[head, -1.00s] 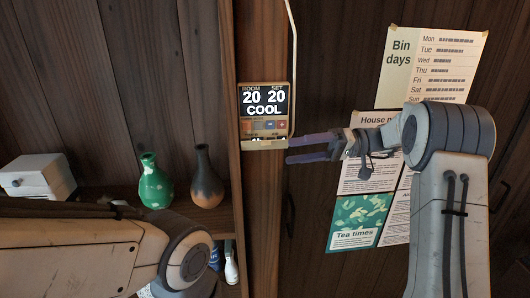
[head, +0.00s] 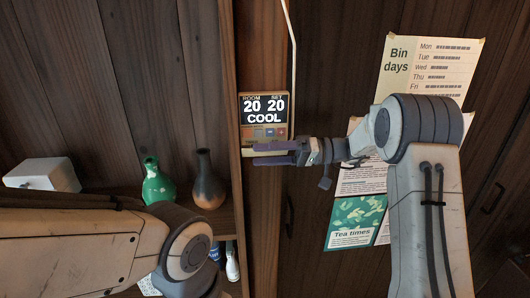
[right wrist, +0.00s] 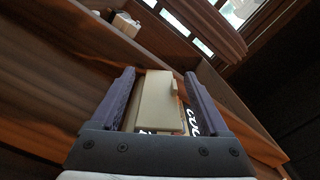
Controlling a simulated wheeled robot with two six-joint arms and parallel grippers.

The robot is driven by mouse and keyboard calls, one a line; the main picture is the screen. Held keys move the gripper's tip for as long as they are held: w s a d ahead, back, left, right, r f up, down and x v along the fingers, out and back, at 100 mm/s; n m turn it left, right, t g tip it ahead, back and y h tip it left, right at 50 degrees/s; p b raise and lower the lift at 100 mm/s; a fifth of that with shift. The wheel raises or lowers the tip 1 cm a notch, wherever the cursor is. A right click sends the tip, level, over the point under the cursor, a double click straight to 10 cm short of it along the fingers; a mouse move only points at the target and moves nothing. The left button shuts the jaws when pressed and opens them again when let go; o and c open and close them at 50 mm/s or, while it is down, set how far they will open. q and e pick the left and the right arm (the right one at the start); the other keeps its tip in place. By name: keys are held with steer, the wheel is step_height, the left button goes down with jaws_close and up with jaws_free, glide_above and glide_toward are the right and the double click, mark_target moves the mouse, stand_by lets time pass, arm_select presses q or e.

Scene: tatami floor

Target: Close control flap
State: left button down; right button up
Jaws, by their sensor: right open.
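The wall control panel (head: 264,110) hangs on a wooden post and reads ROOM 20, SET 20, COOL. Its small buttons show below the screen. Its beige flap (right wrist: 158,104) is open, sticking out at the panel's lower edge; it fills the space between my fingers in the right wrist view. My right gripper (head: 262,152) is open, with its fingers level across the panel's lower edge from the right, hiding most of the flap in the head view. It also shows in the right wrist view (right wrist: 159,74), one finger on each side of the flap. Contact cannot be told. My left gripper is out of view.
A shelf at the left holds a green vase (head: 157,184), a dark brown vase (head: 207,180) and a white box (head: 43,174). A pale cable (head: 293,60) runs up beside the panel. Papers, including a bin days sheet (head: 430,68), hang at the right.

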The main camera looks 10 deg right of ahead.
jaws_close()
steer(key=shift+w+r+m, duration=0.1)
steer(key=shift+m, duration=0.8)
steer(key=m, duration=0.4)
steer(key=shift+w+r, duration=0.25)
steer(key=shift+w, duration=0.05)
jaws_free()
steer(key=shift+d, duration=0.1)
